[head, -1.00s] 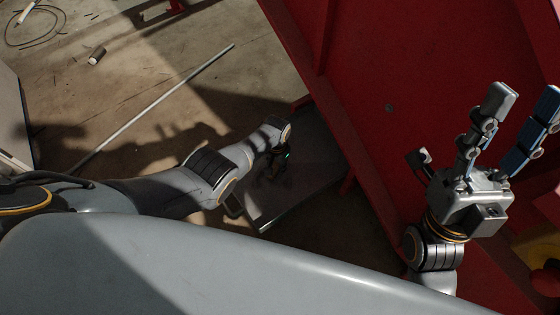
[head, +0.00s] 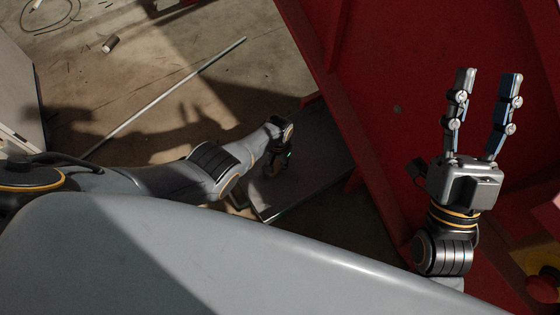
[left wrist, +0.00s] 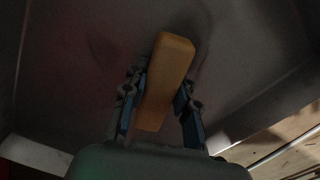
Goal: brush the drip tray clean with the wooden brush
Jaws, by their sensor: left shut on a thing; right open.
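The drip tray (head: 318,165) is a dark grey shallow tray on the floor beside the red machine. My left gripper (head: 276,160) is low over the tray, near its left part, and small in the head view. In the left wrist view my left gripper (left wrist: 158,108) is shut on the wooden brush (left wrist: 168,72), an orange-brown block between its fingers. The brush's bristles are hidden, so I cannot tell whether they touch the tray. Grey tray surface (left wrist: 70,75) fills most of that view. My right gripper (head: 482,90) is open and empty, fingers pointing up, in front of the red panel.
The red machine frame (head: 350,110) borders the tray on the right. A long thin rod (head: 170,95) lies on the concrete floor at the left. A short cylinder (head: 110,44) and a loop of cable (head: 50,14) lie farther off. A red knob (head: 542,288) sits at lower right.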

